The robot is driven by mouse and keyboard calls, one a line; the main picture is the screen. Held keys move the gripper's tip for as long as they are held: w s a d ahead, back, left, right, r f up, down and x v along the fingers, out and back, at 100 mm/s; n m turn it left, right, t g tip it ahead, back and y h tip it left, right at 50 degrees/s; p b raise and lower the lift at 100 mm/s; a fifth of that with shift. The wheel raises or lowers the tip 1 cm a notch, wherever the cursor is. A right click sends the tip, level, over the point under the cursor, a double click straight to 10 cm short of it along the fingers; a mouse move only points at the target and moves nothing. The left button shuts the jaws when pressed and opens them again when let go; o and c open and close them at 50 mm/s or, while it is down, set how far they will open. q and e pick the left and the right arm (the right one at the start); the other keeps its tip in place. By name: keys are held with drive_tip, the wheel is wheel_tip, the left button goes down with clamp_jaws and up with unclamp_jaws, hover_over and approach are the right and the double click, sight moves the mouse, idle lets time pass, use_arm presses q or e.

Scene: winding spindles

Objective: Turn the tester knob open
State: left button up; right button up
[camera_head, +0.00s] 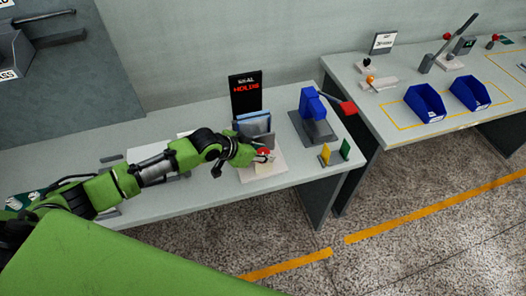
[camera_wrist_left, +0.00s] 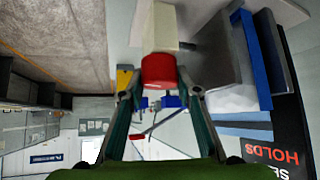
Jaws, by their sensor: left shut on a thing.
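The tester's red knob (camera_wrist_left: 158,72) sits at the end of a cream block (camera_wrist_left: 163,28) in the left wrist view. In the head view the knob (camera_head: 264,152) shows as a small red patch at the gripper. My left gripper (camera_head: 262,158) is shut on the knob, with one finger on each side of it in the left wrist view (camera_wrist_left: 160,88). The tester's pale base plate (camera_head: 270,171) lies on the bench, partly hidden by the gripper. My right gripper is not in view.
A black display (camera_head: 245,92) with red letters reading HOLDS stands behind the tester. A blue device with a red-ended lever (camera_head: 314,105) stands to the right, near yellow (camera_head: 325,153) and green (camera_head: 345,149) plates. A second bench holds blue bins (camera_head: 425,103).

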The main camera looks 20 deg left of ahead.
use_arm(q)
drive_tip(key=p, duration=0.1)
drive_tip(key=n+y+p, duration=0.1)
drive_tip(key=p, duration=0.1)
drive_tip(key=shift+s+d+r, duration=0.1)
drive_tip(key=shift+d+r, duration=0.05)
drive_tip(key=shift+r, duration=0.1)
drive_tip(key=shift+n+t+y+p, duration=0.5)
drive_tip(key=shift+n+y+p, duration=0.2)
drive_tip(key=shift+n+p, duration=0.4)
drive_tip(key=shift+f+n+y+p, duration=0.2)
drive_tip(key=shift+n+y+p, duration=0.1)
drive_tip(key=shift+n+y, duration=0.3)
drive_tip(key=o, duration=1.1)
drive_tip(key=shift+a, duration=0.2)
drive_tip(key=v, duration=1.1)
drive_tip(key=shift+s+a+r, duration=0.1)
drive_tip(key=shift+s+r, duration=0.1)
drive_tip(key=shift+s, duration=0.15)
